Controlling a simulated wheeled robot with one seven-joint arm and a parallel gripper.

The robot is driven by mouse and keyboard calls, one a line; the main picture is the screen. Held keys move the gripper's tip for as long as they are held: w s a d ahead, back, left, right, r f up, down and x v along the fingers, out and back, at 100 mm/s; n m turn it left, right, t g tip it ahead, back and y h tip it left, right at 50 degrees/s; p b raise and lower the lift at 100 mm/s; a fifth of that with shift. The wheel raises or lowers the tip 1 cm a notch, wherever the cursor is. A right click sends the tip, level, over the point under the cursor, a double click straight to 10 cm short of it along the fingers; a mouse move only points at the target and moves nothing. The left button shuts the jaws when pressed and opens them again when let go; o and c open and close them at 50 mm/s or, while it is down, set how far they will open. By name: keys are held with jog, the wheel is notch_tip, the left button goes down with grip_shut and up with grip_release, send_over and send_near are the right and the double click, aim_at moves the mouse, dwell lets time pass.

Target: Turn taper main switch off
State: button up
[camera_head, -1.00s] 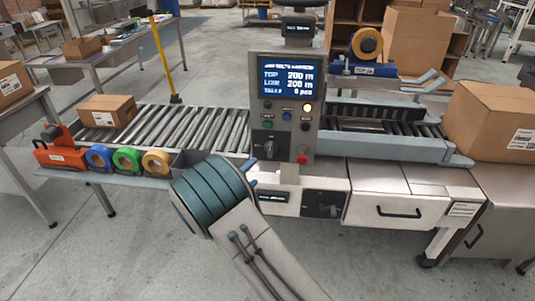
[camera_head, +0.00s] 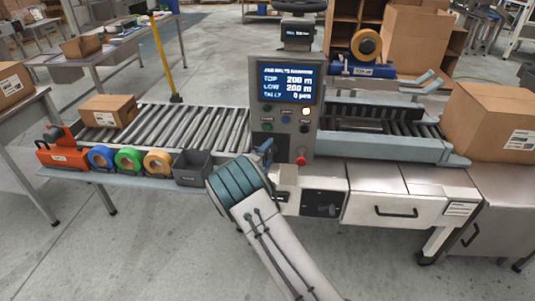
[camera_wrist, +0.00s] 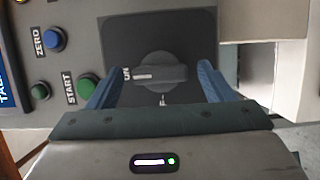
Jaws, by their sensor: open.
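A black rotary switch (camera_wrist: 160,72) on a dark square plate fills the middle of the wrist view. The white line on its knob points left in that view, toward a small label partly hidden by the knob. My gripper (camera_wrist: 158,65) is open, with one blue finger on each side of the knob and gaps visible between. In the head view my gripper (camera_head: 265,150) is at the lower left of the grey control console (camera_head: 283,68), and it covers the switch there.
Green START (camera_wrist: 89,89) and blue ZERO (camera_wrist: 54,40) buttons sit close left of the switch in the wrist view. A red button (camera_head: 300,159) is low on the console. A second black switch panel (camera_head: 321,204) is below. A grey bin (camera_head: 191,168) stands left of my arm.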

jog(key=shift+w, duration=0.1)
jog(key=c, duration=1)
